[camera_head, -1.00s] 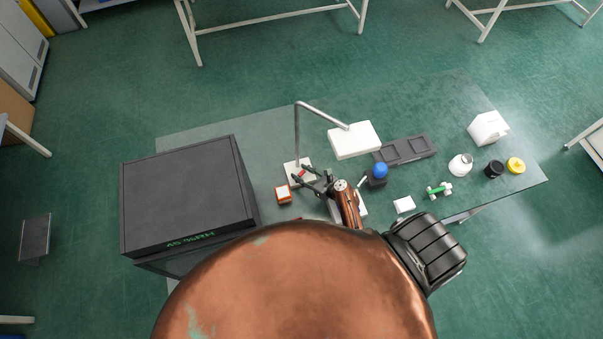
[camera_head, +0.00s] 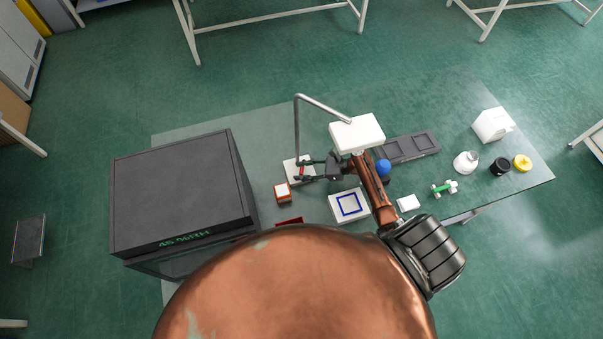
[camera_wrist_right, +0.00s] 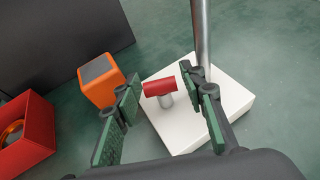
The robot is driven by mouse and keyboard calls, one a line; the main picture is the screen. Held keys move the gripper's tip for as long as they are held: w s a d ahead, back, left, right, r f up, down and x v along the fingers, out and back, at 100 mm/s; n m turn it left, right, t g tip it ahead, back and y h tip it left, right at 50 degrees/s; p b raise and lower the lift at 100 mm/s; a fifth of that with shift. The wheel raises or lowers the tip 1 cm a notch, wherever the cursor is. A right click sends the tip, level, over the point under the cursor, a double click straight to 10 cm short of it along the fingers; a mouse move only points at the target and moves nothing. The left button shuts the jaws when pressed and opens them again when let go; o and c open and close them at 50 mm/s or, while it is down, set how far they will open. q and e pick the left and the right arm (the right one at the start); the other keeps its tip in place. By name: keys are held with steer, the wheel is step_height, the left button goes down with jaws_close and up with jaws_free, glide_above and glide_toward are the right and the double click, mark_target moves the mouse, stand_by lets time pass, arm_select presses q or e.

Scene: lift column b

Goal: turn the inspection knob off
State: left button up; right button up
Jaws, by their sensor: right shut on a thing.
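The red knob (camera_head: 302,171) is a short bar on a grey stem. It stands on the white base (camera_wrist_right: 236,98) of a lamp with a grey post and a white head (camera_head: 357,133). In the right wrist view the knob (camera_wrist_right: 160,87) lies crosswise between the fingertips. My right gripper (camera_wrist_right: 160,91) is shut on the knob, one finger at each end of the bar. In the head view my right gripper (camera_head: 301,171) reaches the base from the right, and its fingers partly cover the knob. My left gripper is not in view.
An orange block (camera_head: 282,192) stands just left of the base. A dark cabinet (camera_head: 180,190) fills the table's left side. A white plate with a blue square (camera_head: 349,206), a dark tray (camera_head: 408,147) and a blue ball (camera_head: 383,167) are to the right.

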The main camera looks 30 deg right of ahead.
steer(key=n+g+b, duration=0.1)
steer(key=n+g+y+b, duration=0.1)
steer(key=n+g, duration=0.1)
steer(key=shift+w+f+y+b, duration=0.1)
steer(key=shift+f+y+b, duration=0.05)
steer(key=shift+y+b, duration=0.2)
steer(key=shift+n+g+y+b, duration=0.35)
steer(key=shift+n+g+b, duration=0.6)
steer(key=shift+g, duration=0.25)
steer(key=shift+a, duration=0.1)
steer(key=o, duration=1.1)
steer(key=shift+o, duration=0.2)
steer(key=shift+r, duration=0.2)
steer(key=shift+v, duration=4.1)
steer(key=shift+f, duration=0.1)
